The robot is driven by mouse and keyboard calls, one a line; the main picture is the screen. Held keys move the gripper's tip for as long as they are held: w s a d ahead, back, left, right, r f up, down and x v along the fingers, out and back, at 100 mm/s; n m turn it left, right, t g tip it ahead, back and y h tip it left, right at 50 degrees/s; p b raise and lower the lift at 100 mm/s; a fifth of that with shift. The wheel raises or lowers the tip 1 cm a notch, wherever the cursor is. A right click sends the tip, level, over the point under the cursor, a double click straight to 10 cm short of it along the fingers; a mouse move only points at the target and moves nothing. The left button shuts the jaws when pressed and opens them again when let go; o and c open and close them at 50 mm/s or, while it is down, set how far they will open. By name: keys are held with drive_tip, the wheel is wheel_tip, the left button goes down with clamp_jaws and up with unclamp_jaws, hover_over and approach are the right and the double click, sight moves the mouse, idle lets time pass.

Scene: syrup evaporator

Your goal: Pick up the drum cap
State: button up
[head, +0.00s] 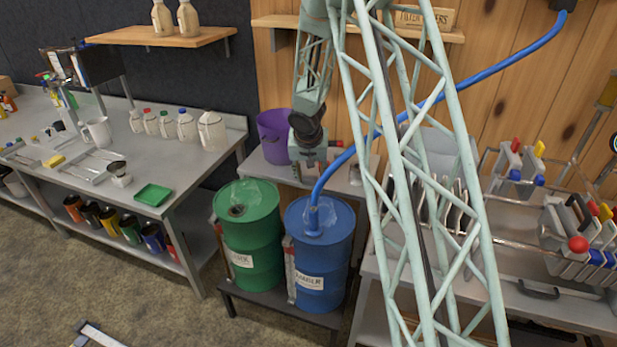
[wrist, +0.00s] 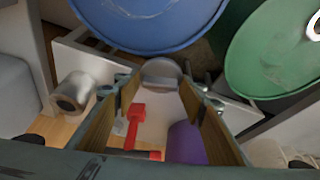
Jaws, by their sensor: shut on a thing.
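The drum cap (wrist: 160,72) is a round grey disc between the fingertips of my gripper (wrist: 161,86) in the wrist view. My gripper is shut on it, and the cap is held above the bench. In the head view my gripper (head: 314,165) hangs over the small bench behind the drums, beside the purple bucket; the cap cannot be made out clearly there. The green drum (head: 250,225) has a dark round opening in its top. The blue drum (head: 320,255) has a blue hose entering its top.
The purple bucket (head: 273,135) stands left of my gripper. A red-headed tool (wrist: 136,112) and a grey metal cylinder (wrist: 72,92) lie below in the wrist view. The left table (head: 195,165) holds jugs and a green tray (head: 153,194). A crowded rack stands right.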

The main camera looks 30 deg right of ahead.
drive_tip(key=shift+s+a+r+b, duration=0.1)
drive_tip(key=shift+s+a+b, duration=0.2)
drive_tip(key=shift+s, duration=0.35)
drive_tip(key=shift+s+a+r+b, duration=0.1)
drive_tip(key=shift+s+b, duration=0.25)
drive_tip(key=shift+s, duration=0.3)
